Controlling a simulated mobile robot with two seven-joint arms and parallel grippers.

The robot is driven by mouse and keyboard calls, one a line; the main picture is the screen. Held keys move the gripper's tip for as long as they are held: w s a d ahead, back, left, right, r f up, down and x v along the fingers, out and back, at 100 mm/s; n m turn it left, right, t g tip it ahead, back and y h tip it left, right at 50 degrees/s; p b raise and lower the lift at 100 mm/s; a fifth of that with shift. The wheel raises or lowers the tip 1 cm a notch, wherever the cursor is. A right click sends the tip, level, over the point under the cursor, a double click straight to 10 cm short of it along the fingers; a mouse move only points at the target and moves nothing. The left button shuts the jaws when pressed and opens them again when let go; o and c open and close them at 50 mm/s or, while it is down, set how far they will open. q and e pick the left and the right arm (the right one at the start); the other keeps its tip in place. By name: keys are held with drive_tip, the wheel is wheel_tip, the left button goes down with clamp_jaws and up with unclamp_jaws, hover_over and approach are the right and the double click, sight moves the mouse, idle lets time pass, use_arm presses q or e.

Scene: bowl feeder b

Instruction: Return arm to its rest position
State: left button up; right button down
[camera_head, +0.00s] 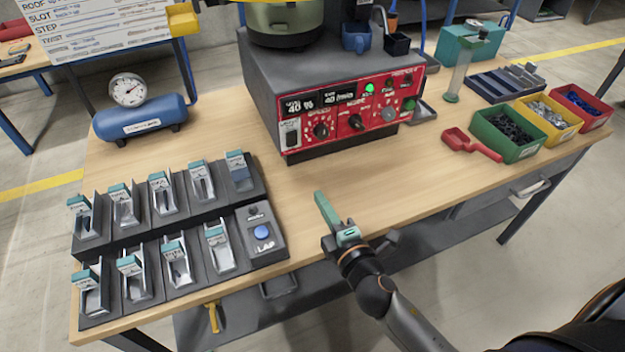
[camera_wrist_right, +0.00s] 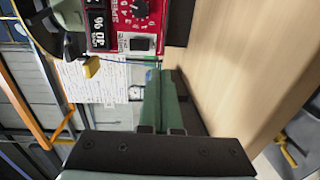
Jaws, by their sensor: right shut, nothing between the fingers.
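My right gripper (camera_head: 322,203) is over the front edge of the wooden table, in the middle of the head view. Its green fingers are together with nothing between them. The fingers also show in the right wrist view (camera_wrist_right: 160,105), close together, with the red control panel (camera_wrist_right: 135,25) beyond them. My right arm comes in from the lower right. My left gripper does not show in either view.
The bowl feeder's red control panel (camera_head: 350,112) stands behind my right gripper. A dark rack of labelled slots (camera_head: 263,240) lies to its left. Green (camera_head: 505,135), yellow (camera_head: 550,115) and red bins (camera_head: 583,102) and a red scoop (camera_head: 470,144) are at right. Bare tabletop (camera_head: 400,190) lies between.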

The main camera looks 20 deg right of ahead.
drive_tip(key=shift+s+d+m, duration=0.1)
drive_tip(key=shift+d+m, duration=0.2)
drive_tip(key=s+d+f+m+g+h, duration=0.1)
drive_tip(key=d+m, duration=0.1)
drive_tip(key=s+d+m+g+h, duration=0.1)
drive_tip(key=m, duration=0.2)
drive_tip(key=s+d+f+m+g+h, duration=0.1)
drive_tip(key=d+m, duration=0.1)
drive_tip(key=shift+s+d+f+g+h, duration=0.3)
drive_tip(key=shift+d+h, duration=0.05)
drive_tip(key=shift+h, duration=0.05)
drive_tip(key=s+f+m+g, duration=0.1)
drive_tip(key=s+d+f+m+g, duration=0.1)
drive_tip(key=s+m, duration=0.1)
drive_tip(key=s+f+m+g, duration=0.1)
drive_tip(key=shift+s+d+m+g, duration=0.2)
drive_tip(key=shift+s+m+g, duration=0.1)
drive_tip(key=shift+s, duration=0.05)
drive_tip(key=s+a+f+m+g+y, duration=0.1)
drive_tip(key=s+a+m+g+y, duration=0.15)
drive_tip(key=s, duration=0.35)
drive_tip(key=s+a+f+m+g+y, duration=0.1)
drive_tip(key=s+a+m+g, duration=0.1)
drive_tip(key=s+g, duration=0.35)
drive_tip(key=w+a+f+t+y+p, duration=0.2)
drive_tip(key=w+a+f+t+p, duration=0.1)
drive_tip(key=t+p, duration=0.4)
drive_tip(key=shift+w+a+f+p, duration=0.2)
drive_tip(key=shift+a+f+p, duration=0.1)
drive_tip(key=shift+a+f, duration=0.25)
